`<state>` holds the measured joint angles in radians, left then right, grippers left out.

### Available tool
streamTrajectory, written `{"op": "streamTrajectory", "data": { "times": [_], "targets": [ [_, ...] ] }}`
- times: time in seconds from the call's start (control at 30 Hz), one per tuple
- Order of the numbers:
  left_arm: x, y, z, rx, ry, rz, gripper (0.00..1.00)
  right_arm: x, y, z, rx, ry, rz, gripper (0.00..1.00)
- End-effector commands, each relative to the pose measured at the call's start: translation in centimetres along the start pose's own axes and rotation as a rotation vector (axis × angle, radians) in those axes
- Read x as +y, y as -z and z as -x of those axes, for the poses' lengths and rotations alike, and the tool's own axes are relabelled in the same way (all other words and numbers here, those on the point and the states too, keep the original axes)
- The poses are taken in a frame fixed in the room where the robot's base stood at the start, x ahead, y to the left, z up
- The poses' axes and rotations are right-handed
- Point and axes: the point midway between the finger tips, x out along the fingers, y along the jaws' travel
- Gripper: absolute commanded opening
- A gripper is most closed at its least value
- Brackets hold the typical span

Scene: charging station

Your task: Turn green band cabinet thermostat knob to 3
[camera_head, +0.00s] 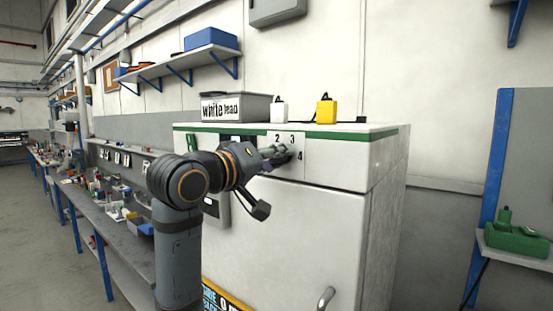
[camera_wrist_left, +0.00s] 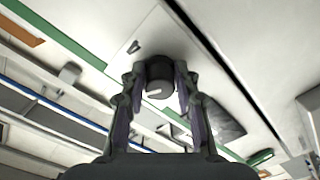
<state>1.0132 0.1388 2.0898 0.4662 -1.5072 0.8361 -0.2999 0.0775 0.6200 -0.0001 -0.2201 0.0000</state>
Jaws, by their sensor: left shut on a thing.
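The white cabinet (camera_head: 290,215) has a green band (camera_head: 335,134) along its top edge. Its thermostat dial panel (camera_head: 302,137) shows the numbers 2, 3 and 4. My left gripper (camera_head: 279,156) is at this panel, below the 2 and 3 and left of the 4, and hides the knob in the head view. In the left wrist view the dark round knob (camera_wrist_left: 159,89) sits between the two fingers of my left gripper (camera_wrist_left: 158,72), which is shut on it. A pale pointer mark shows on the knob's face; which number it faces I cannot tell. My right gripper is out of view.
On the cabinet top stand a grey box (camera_head: 236,107) marked "white lead", a white container (camera_head: 280,110) and a yellow one (camera_head: 326,110). A cluttered workbench (camera_head: 122,225) runs along the left. A door handle (camera_head: 326,297) sticks out low on the cabinet front.

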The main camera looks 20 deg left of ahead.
Motion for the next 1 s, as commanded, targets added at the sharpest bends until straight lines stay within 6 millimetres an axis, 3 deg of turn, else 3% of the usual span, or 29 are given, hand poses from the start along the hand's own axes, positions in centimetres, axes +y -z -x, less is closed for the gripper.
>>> {"op": "streamTrajectory", "data": {
  "times": [0.07,0.1,0.27,0.63,1.0],
  "targets": [
    [0.0,0.0,0.0,0.001,0.000,-0.001,0.00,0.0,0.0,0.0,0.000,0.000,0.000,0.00],
    [0.0,0.0,0.0,0.001,0.000,-0.001,0.33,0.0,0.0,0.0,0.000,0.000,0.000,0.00],
    [0.0,0.0,0.0,0.001,0.000,-0.001,0.54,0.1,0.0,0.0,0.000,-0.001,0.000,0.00],
    [-0.1,0.1,0.7,0.004,0.001,-0.003,0.54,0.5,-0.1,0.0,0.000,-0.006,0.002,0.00],
    [-0.2,0.3,7.9,0.009,0.005,-0.008,0.54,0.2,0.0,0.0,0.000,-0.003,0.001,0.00]
  ]
}}
